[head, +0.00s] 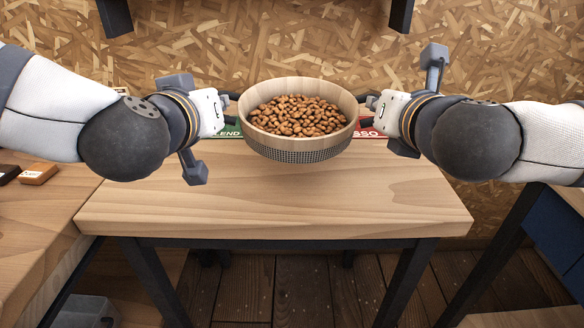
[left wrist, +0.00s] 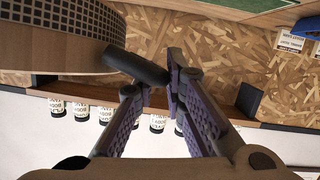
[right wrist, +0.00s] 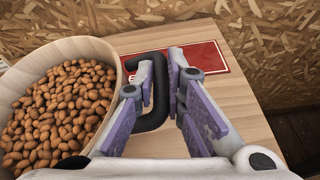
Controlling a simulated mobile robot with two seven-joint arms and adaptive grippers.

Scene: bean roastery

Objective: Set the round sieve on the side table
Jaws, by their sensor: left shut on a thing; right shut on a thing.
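The round sieve (head: 298,148) has a pale wooden rim and a dark mesh band, and is full of brown beans (head: 297,115). It is held level in the air over the wooden side table (head: 270,205). My left gripper (head: 231,102) is shut on the sieve's left handle, a black bar that shows in the left wrist view (left wrist: 137,68). My right gripper (head: 366,103) is shut on the right black handle, seen as a loop in the right wrist view (right wrist: 155,105). The sieve hides the middle of the table's back edge.
A green mat (head: 230,129) and a red mat (head: 369,130) lie at the table's back, partly hidden. The table's front is clear. Another wooden counter (head: 40,225) with small brown blocks (head: 38,174) stands at left. A chipboard wall (head: 290,40) rises behind.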

